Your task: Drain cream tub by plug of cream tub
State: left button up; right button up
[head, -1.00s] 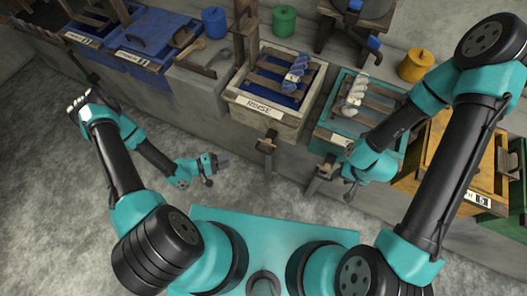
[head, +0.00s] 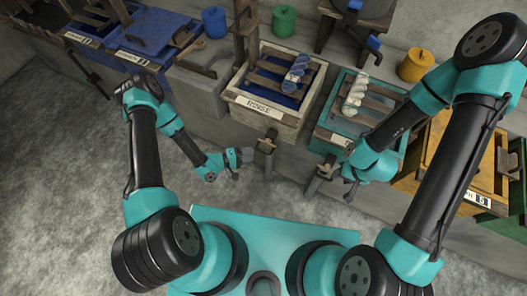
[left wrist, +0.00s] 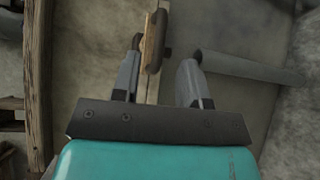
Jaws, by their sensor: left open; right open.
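The cream tub (head: 265,112), labelled RINSE, stands in the bench row in the head view. Dark blue shows inside it, with wooden slats and a blue skein (head: 296,70) across the top. Its wooden plug (head: 265,147) sticks out low at the front. My left gripper (head: 246,156) is open just left of the plug. In the left wrist view, a wooden piece (left wrist: 153,42), apparently the plug, shows between the open fingertips (left wrist: 166,48), with no grip on it. My right gripper (head: 347,183) is open near the teal tub's plug (head: 322,174).
A teal tub (head: 333,138) with a pale skein stands right of the cream tub, then a yellow tub (head: 435,178). Blue tubs (head: 140,48) are at the left. Coloured canisters stand behind. The grey floor (head: 60,190) at left is clear.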

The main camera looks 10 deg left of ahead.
aim_at(263, 151)
pick_arm(q)
jog(key=shift+x, duration=3.5)
grip_shut()
